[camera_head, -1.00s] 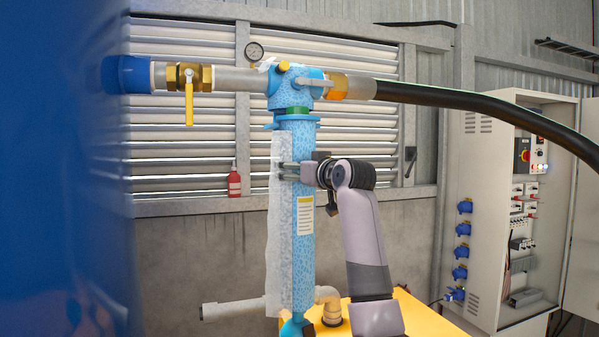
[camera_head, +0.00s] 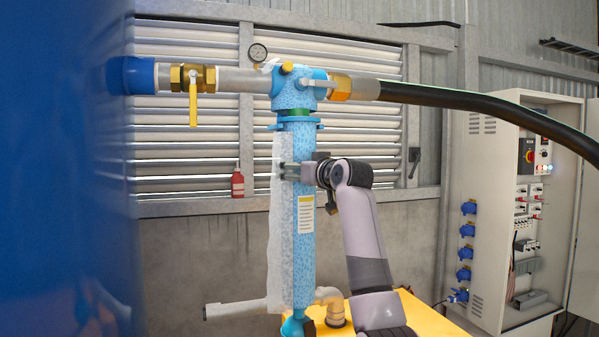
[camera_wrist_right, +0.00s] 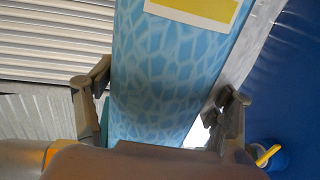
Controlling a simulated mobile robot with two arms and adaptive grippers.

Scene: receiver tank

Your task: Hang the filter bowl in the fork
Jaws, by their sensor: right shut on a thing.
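The filter bowl (camera_head: 303,258) is a long light-blue patterned tube with a pale label. It stands upright below the blue filter head (camera_head: 298,88). Its top collar (camera_head: 296,125) is close under the head, with a green ring (camera_head: 300,113) between them. I cannot tell whether bowl and head are joined. My right gripper (camera_head: 290,171) is shut on the bowl's upper part from the right. In the right wrist view, the bowl (camera_wrist_right: 165,75) lies between the two fingers of this gripper (camera_wrist_right: 162,97). My left gripper is not in view. I cannot make out the fork for certain.
A pale translucent strip (camera_head: 281,225) runs along the bowl's left side. A brass valve (camera_head: 193,78) and black hose (camera_head: 470,103) flank the head. A yellow surface (camera_head: 432,318) and beige pipe elbow (camera_head: 330,296) are below. A large blue surface (camera_head: 60,170) blocks the left. A control cabinet (camera_head: 488,205) stands right.

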